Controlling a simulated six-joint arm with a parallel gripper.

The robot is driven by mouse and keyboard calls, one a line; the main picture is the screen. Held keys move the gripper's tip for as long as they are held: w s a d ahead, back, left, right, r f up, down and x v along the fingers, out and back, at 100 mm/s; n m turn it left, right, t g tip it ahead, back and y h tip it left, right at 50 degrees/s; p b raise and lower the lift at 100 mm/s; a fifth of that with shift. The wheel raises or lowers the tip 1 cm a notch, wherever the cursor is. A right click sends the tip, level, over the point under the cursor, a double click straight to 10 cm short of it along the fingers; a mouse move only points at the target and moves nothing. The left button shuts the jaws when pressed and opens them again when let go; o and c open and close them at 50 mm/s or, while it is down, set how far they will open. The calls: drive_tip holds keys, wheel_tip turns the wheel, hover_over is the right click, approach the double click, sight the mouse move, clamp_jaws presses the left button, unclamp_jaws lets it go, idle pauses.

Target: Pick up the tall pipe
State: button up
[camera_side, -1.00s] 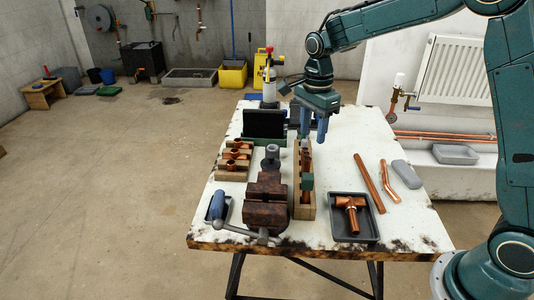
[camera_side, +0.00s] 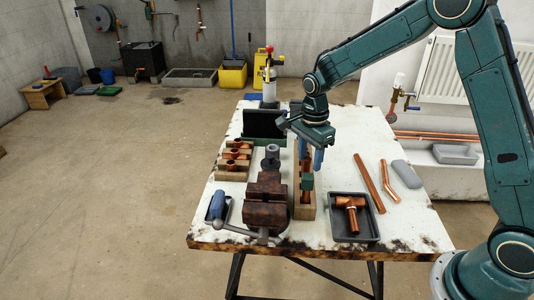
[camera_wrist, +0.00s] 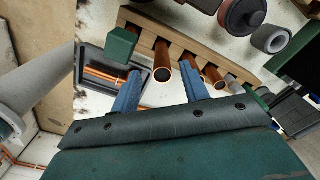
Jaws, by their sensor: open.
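A wooden rack (camera_side: 297,205) holds several copper pipes in a row on the bench. In the wrist view, the copper pipe that reaches closest to the camera, seemingly the tall pipe (camera_wrist: 162,62), shows its open end between my finger tips. Shorter pipes (camera_wrist: 190,66) stand in the rack beside it. My gripper (camera_side: 311,163) is open and empty over the far half of the rack, pointing down. Its two blue fingers also show in the wrist view (camera_wrist: 161,79), spread apart on either side of the pipe. I cannot tell whether the fingertips are below the pipe's top.
A green block (camera_wrist: 121,43) sits at the rack. A rusty vise (camera_side: 265,200) stands left of the rack. A dark tray (camera_side: 362,232) with a copper tee lies right, near loose pipes (camera_side: 369,182). A wooden holder (camera_side: 232,175) with fittings is at left.

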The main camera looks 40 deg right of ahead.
sight(307, 171)
drive_tip(key=shift+w+a+f, duration=0.1)
drive_tip(key=shift+w+f, duration=0.05)
drive_tip(key=shift+f, duration=2.45)
clamp_jaws()
